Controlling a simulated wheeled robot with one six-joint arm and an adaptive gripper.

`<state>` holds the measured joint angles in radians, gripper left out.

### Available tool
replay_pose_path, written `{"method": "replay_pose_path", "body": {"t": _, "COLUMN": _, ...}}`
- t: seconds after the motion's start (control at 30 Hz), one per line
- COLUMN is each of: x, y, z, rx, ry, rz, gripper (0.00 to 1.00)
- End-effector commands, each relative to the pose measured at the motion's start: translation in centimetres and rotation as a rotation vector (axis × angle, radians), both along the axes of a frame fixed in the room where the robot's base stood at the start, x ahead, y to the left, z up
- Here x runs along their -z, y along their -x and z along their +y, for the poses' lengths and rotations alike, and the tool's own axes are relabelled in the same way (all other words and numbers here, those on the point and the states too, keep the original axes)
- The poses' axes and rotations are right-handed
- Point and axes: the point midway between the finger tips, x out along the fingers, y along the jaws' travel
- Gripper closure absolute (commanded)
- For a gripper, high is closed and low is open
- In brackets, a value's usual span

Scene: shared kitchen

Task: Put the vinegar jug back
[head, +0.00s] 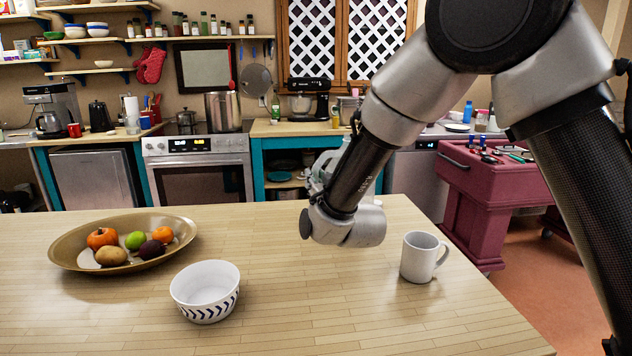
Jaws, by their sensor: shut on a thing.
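A pale, partly see-through thing, seemingly the vinegar jug (322,170), shows behind my forearm, beyond the wooden table's far edge in the picture. My wrist covers most of it, so its full shape and height cannot be told. My gripper (343,185) is beyond my wrist and largely hidden by it. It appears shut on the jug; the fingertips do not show.
On the wooden table (330,320) stand a white mug (419,257) right of my wrist, a patterned bowl (205,291) and a fruit dish (70,245) at left. Behind are a stove (200,170), a counter (295,128) and a red cart (475,195).

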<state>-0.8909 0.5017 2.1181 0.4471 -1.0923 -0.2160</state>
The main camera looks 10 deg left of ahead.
Motion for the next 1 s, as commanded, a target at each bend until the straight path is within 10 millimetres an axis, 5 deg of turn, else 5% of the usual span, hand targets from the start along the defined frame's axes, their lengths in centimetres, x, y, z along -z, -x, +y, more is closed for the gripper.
{"method": "replay_pose_path", "body": {"t": 0.17, "x": 0.3, "y": 0.0, "z": 0.0, "rx": 0.0, "ry": 0.001, "rz": 0.0, "gripper": 1.0}}
{"method": "replay_pose_path", "body": {"t": 0.2, "x": 0.3, "y": 0.0, "z": 0.0, "rx": 0.0, "ry": 0.0, "rz": 0.0, "gripper": 0.8}}
{"method": "replay_pose_path", "body": {"t": 0.3, "x": 0.3, "y": 0.0, "z": 0.0, "rx": 0.001, "ry": 0.0, "rz": 0.0, "gripper": 0.62}}
{"method": "replay_pose_path", "body": {"t": 0.67, "x": -0.1, "y": 0.0, "z": 0.0, "rx": 0.001, "ry": 0.0, "rz": -0.001, "gripper": 0.62}}
{"method": "replay_pose_path", "body": {"t": 1.0, "x": -0.1, "y": 5.7, "z": -3.0, "rx": -0.002, "ry": 0.001, "rz": 0.0, "gripper": 0.62}}
